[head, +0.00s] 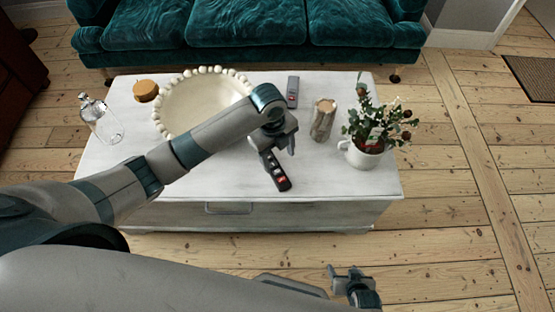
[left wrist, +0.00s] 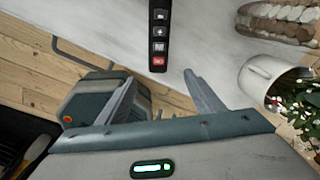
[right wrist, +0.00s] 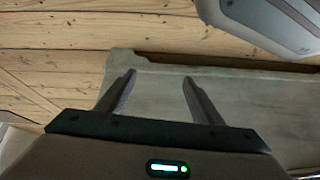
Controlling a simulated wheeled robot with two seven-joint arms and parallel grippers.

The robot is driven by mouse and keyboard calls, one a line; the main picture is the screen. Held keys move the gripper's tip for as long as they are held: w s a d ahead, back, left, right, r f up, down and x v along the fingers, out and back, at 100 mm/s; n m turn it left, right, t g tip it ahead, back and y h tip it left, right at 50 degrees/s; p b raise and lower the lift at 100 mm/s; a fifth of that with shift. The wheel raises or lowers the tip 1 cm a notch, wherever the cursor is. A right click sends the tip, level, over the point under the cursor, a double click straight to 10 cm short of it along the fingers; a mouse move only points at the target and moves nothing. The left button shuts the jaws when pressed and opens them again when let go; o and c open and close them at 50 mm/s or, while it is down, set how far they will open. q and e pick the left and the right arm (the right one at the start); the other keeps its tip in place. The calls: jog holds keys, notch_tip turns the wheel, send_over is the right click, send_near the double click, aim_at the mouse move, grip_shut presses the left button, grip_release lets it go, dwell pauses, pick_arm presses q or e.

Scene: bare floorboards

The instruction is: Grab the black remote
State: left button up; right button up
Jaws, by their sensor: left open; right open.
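A black remote (head: 278,175) with a red button lies on the white coffee table (head: 330,185), near its front edge. Its far end is partly hidden by my left gripper (head: 274,145), which is over it. The left gripper is open and empty. In the left wrist view, the black remote (left wrist: 158,35) lies ahead of the fingers, apart from them. A second, greyer remote (head: 292,92) lies farther back on the table. My right gripper (head: 350,278) is open and empty, low in front of the table, with no remote between its fingers (right wrist: 158,85).
A cream beaded bowl (head: 205,105), partly behind my left arm, a round wooden item (head: 145,90) and a glass decanter (head: 100,120) stand left. A wooden holder (head: 323,120) and a potted plant (head: 368,150) stand right. A teal sofa (head: 250,25) is behind.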

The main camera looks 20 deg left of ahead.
pick_arm(q)
notch_tip(320, 180, up, 4)
jog(key=m+y, duration=0.1)
jog(key=m, duration=0.1)
send_over(274, 166)
jog(key=shift+s+r+p, duration=0.2)
jog(key=shift+s+p, duration=0.1)
jog(key=shift+p, duration=0.15)
pick_arm(e)
jog(key=shift+h, duration=0.3)
jog(key=s+d, duration=0.1)
jog(key=s+d+f, duration=0.1)
jog(key=s, duration=0.1)
jog(key=s+d, duration=0.1)
jog(key=shift+s+d+f, duration=0.15)
jog(key=shift+s+f, duration=0.05)
jog(key=shift+f, duration=0.05)
pick_arm(q)
notch_tip(274, 166, down, 12)
jog(key=shift+f, duration=0.15)
pick_arm(e)
jog(key=shift+w+r, duration=0.1)
jog(key=shift+r, duration=0.05)
jog(key=shift+a, duration=0.2)
